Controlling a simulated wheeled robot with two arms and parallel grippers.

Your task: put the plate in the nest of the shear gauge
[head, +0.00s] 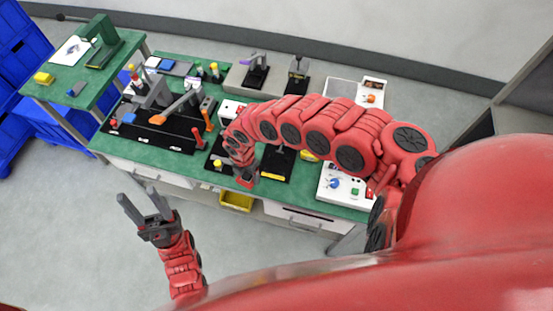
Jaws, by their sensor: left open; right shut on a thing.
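My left gripper (146,207) is open and empty over the floor, in front of the bench. My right arm reaches across the bench from the right. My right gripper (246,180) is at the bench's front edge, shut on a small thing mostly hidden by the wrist. I cannot make out whether that thing is the plate. Two dark-based devices stand beside it: one with a yellow part (217,163) to its left, one with a yellow front strip (277,163) to its right. I cannot tell which device is the shear gauge or see its nest.
The green bench (130,152) is crowded. A black fixture with grey and orange levers (165,125) stands at left, and a white control box (342,187) at right. A side table (105,85) is at upper left. Floor in front is free.

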